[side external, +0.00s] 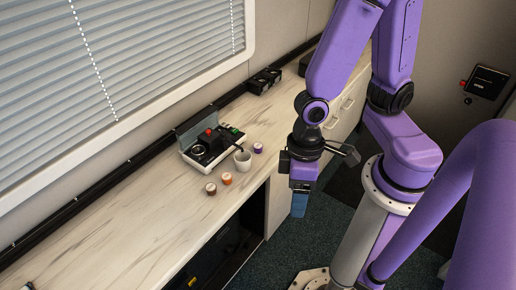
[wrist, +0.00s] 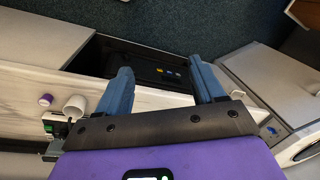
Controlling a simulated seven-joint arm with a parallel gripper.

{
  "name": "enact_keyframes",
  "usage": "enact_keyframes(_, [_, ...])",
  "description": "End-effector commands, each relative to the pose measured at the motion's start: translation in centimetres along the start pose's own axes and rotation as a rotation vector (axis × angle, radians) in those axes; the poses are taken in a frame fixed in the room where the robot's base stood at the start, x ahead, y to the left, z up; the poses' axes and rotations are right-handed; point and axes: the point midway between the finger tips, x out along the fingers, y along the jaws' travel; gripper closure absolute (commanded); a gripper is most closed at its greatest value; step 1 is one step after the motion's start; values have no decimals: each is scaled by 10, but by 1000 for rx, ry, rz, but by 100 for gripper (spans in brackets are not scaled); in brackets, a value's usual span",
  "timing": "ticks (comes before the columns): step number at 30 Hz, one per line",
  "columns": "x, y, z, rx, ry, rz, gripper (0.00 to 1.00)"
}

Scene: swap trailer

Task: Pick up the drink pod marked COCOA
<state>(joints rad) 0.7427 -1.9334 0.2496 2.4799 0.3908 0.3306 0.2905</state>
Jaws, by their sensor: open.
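Three small drink pods stand on the pale wood counter (side external: 150,215): a dark red-brown one (side external: 210,188), an orange one (side external: 227,178) and a purple one (side external: 258,148). Their markings are too small to read, so I cannot tell which is COCOA. The purple pod also shows at the left in the wrist view (wrist: 45,100). My gripper (side external: 299,205) hangs off the counter's front side, to the right of the pods and apart from them. In the wrist view its blue fingers (wrist: 160,68) are spread wide with nothing between them.
A white cup (side external: 243,160) stands between the orange and purple pods. A dark open bay (side external: 232,255) lies under the counter. Black items (side external: 264,80) sit farther back. The counter's left part is mostly clear.

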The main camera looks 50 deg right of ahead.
Motion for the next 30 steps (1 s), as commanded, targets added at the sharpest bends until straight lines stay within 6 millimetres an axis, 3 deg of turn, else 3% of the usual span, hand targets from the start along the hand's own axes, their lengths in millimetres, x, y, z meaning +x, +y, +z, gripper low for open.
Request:
enact_keyframes(1, [16, 1, -3, 65, 1, 14, 32])
enact_keyframes(8, [79, 17, -20, 368, 91, 92, 32])
enact_keyframes(14, [124, 55, -29, 593, 232, 212, 32])
enact_keyframes(18, [146, 93, -31, 715, 367, 315, 32])
enact_keyframes(24, [157, 154, -29, 817, 608, 470, 32])
enact_keyframes(30, [144, 210, -26, 817, 885, 604, 32])
